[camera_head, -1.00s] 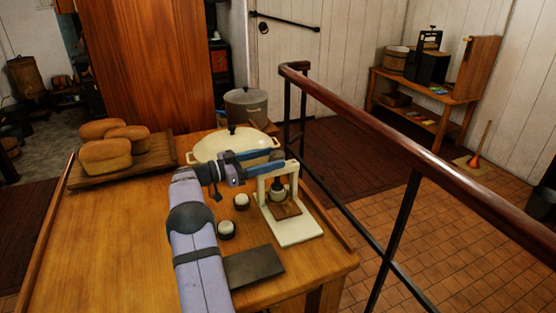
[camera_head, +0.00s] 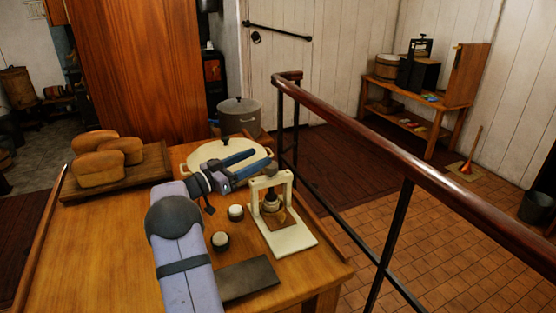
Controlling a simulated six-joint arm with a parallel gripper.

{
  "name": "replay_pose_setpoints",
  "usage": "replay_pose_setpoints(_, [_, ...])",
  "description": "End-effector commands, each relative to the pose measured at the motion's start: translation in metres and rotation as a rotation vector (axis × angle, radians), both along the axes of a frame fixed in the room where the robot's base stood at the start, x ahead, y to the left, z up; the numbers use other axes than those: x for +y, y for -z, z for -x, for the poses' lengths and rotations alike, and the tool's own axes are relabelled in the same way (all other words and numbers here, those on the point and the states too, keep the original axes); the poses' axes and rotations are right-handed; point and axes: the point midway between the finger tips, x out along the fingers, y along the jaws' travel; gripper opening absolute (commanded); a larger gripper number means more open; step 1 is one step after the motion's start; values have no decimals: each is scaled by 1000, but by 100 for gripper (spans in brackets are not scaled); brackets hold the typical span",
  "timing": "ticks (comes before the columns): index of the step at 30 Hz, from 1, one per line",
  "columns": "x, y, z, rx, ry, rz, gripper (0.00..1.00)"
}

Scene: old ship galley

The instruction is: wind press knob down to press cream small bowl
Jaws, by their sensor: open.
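The cream press (camera_head: 292,240) stands at the right side of the wooden table, its upright frame over a flat base. A small knob (camera_head: 270,169) shows at the top of its frame. Inside the frame sits a small dark and pale piece (camera_head: 271,203) over a brown plate; I cannot tell whether it includes a bowl.
A lidded cream pot (camera_head: 198,157) stands behind the press, with a grey pot (camera_head: 240,112) beyond. Bread loaves lie on a board (camera_head: 150,178) at left. A dark flat slab (camera_head: 248,279) lies in front. A railing (camera_head: 400,165) runs close along the right.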

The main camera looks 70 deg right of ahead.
Motion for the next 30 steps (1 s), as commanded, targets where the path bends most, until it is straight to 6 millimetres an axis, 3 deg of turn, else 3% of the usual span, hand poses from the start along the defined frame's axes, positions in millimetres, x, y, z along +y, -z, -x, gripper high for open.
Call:
replay_pose_setpoints(2, [6,-7,0,19,-55,-6,55])
replay_pose_setpoints(6, [-2,15,14,-45,-134,-20,55])
replay_pose_setpoints(13, [-6,34,25,-106,-179,-36,55])
replay_pose_setpoints(22, [-14,35,29,-118,-179,-36,55])
replay_pose_setpoints(30, [-44,34,41,-116,-177,-36,55])
